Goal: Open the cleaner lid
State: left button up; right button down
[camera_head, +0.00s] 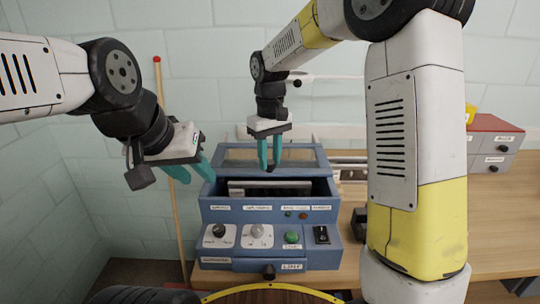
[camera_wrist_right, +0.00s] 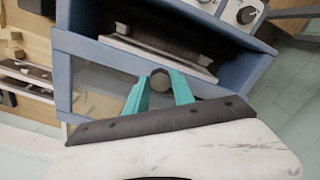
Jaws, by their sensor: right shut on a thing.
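The cleaner (camera_head: 222,214) is a blue box on the wooden table, with its top opening exposed. Its blue-framed lid (camera_head: 238,155) with a clear window is raised at the back of the opening; the lid window also shows in the right wrist view (camera_wrist_right: 98,84). My right gripper (camera_head: 269,168) is above the opening, at the lid's edge. In the right wrist view its teal fingers are shut on the dark round lid knob (camera_wrist_right: 160,80). My left gripper (camera_head: 194,175) is left of the cleaner, its fingers apart and empty.
The front panel carries dials, a green button (camera_head: 291,237) and a black switch (camera_head: 321,235). A grey bar lies inside the opening (camera_head: 268,187). A wooden pole (camera_head: 171,160) stands left of the cleaner. A red-topped drawer unit (camera_head: 493,140) is at the right.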

aim_at(270, 156)
jog(key=w, duration=0.8)
jog(key=shift+w, duration=0.15)
jog(key=c, duration=1.1)
grip_release()
jog(key=shift+r, duration=3.95)
